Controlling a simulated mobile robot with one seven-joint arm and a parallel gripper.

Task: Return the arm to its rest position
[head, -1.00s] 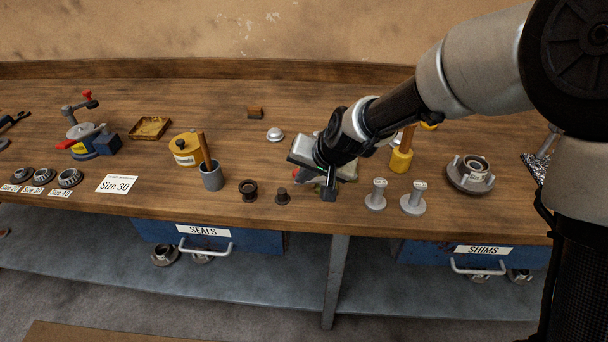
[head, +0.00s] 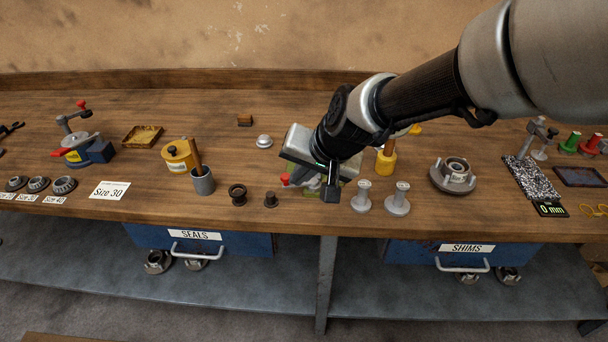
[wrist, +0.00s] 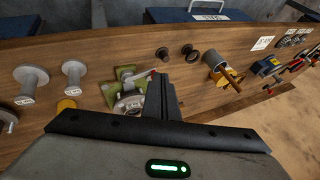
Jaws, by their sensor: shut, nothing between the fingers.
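My gripper (head: 331,190) hangs above the front middle of the wooden workbench (head: 225,110). Its fingers are together with nothing between them; they also show in the wrist view (wrist: 161,95). My arm reaches in from the upper right in the head view. Behind and below the gripper is a green and grey device with a red tip (head: 285,179), mostly hidden by the gripper in the head view. In the wrist view this device (wrist: 127,92) shows just left of the fingers. I cannot tell the exact height of the gripper over the bench.
Two grey flanged posts (head: 397,200) stand right of the gripper. A hub (head: 453,175) and a gauge stand (head: 532,170) are farther right. Blue drawers (head: 200,243) sit under the bench edge. The bench's back left is mostly clear.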

